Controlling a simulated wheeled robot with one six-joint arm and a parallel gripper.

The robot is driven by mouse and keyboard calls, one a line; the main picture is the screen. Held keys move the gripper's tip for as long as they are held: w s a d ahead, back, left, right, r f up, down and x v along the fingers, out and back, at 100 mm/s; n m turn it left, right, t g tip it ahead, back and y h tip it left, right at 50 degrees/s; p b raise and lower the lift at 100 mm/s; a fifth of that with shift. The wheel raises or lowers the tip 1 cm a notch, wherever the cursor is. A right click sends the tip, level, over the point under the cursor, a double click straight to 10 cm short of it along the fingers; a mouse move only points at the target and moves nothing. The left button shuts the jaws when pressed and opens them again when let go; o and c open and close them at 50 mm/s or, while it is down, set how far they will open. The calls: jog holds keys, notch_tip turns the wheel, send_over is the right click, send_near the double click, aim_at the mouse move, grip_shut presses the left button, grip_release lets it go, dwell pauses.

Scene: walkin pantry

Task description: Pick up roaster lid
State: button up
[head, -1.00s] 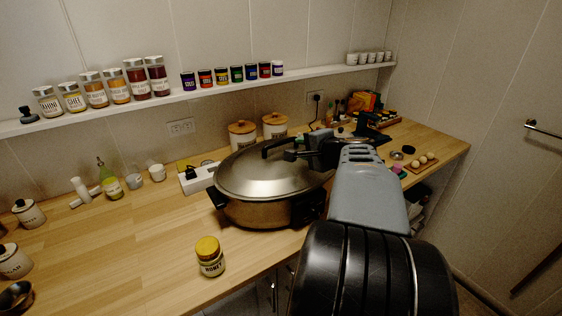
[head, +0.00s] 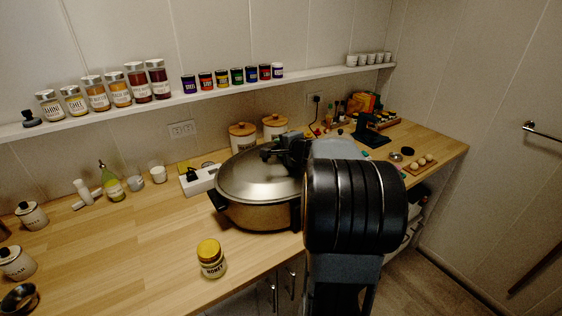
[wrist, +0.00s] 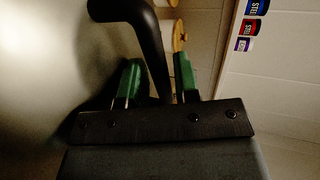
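The roaster lid (head: 250,175) is a shiny silver dome sitting on the roaster (head: 255,213) on the wooden counter. In the wrist view the lid (wrist: 40,65) fills the left side. Its black arched handle (wrist: 148,35) runs down between the two green fingertips. My gripper (wrist: 158,65) is open around the handle, with a small gap visible on each side. In the head view my gripper (head: 280,150) is at the top right of the lid, and my arm hides the lid's right part and most of the handle.
A honey jar (head: 211,259) stands in front of the roaster. A white power strip (head: 199,180) lies at its left, and two canisters (head: 243,137) stand behind it. A shelf (head: 120,106) with jars runs along the wall above.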

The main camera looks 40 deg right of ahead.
jog(key=shift+w+f, duration=0.15)
jog(key=shift+w, duration=0.2)
grip_shut()
dwell(1.2)
